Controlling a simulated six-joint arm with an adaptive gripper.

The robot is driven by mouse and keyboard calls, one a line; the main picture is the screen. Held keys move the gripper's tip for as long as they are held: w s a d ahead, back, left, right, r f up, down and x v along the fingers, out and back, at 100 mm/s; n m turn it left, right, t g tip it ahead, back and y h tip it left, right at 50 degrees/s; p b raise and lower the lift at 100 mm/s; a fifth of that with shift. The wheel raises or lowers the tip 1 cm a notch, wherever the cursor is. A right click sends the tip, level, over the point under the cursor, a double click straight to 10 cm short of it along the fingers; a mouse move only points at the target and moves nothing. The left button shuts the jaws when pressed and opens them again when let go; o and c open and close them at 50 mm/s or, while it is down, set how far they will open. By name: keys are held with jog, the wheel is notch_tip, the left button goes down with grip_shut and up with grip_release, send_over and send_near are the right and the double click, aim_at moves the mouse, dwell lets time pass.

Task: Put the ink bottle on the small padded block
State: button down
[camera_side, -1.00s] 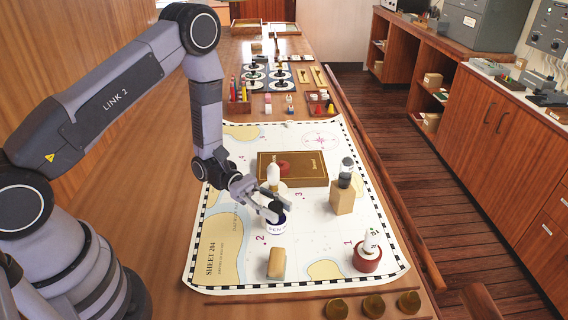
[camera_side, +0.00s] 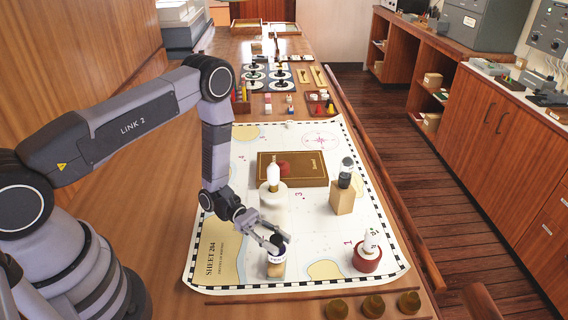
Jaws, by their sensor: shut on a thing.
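The ink bottle (camera_side: 277,258) has a dark top and a white band with lettering. My gripper (camera_side: 277,242) is shut on its upper part and holds it upright. The small padded block (camera_side: 276,271) is on the chart near its front edge. The bottle is directly over the block in this view and hides most of its top. I cannot tell whether the bottle touches the block or hangs just above it.
Behind my gripper a white bulb-like item (camera_side: 273,175) stands on a white round stand (camera_side: 273,198). A dark bottle (camera_side: 346,170) is on a wooden block (camera_side: 342,198). Brass cylinders (camera_side: 373,306) line the front.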

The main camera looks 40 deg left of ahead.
jog(key=c, duration=0.8)
grip_release()
jog(key=shift+c, duration=0.2)
